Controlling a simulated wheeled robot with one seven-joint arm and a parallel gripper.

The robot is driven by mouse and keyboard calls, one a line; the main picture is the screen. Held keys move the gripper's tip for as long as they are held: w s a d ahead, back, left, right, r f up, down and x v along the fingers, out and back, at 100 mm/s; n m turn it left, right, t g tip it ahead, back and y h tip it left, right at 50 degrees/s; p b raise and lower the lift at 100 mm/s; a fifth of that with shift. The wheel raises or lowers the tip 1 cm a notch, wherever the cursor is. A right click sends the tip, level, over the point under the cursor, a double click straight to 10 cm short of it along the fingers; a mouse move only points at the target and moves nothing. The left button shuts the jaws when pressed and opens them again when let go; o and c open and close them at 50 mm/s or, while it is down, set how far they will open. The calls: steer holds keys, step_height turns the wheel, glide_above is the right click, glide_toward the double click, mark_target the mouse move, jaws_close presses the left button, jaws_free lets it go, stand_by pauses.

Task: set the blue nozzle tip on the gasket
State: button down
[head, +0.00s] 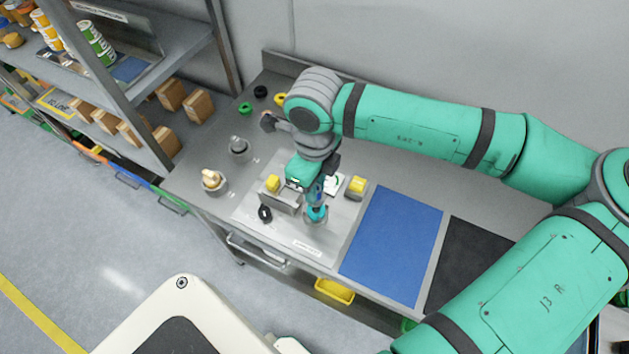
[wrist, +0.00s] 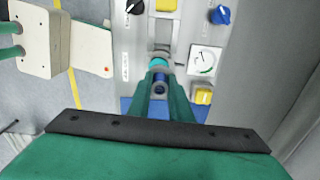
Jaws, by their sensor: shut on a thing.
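My gripper (head: 316,207) points down over the grey filler panel (head: 290,238). In the wrist view its fingers (wrist: 160,88) are shut on the small blue nozzle tip (wrist: 160,80). Just past the tip is a teal round piece (wrist: 160,62), which looks like the gasket, inside a grey round seat. The tip appears close to it in the wrist view, but I cannot tell whether they touch. In the head view the fingers hide most of the tip and seat.
Yellow blocks (head: 357,186) and a gauge (wrist: 205,60) stand close by. The panel also carries a black knob (head: 265,213) and a blue knob (wrist: 220,14). A blue mat (head: 392,245) lies to the right, clear. Shelves with boxes (head: 197,105) stand at left.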

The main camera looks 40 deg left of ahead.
steer(key=shift+f, duration=2.6)
steer(key=shift+r, duration=0.15)
stand_by(0.4)
steer(key=c, duration=1.1)
jaws_free()
steer(key=shift+r, duration=4.65)
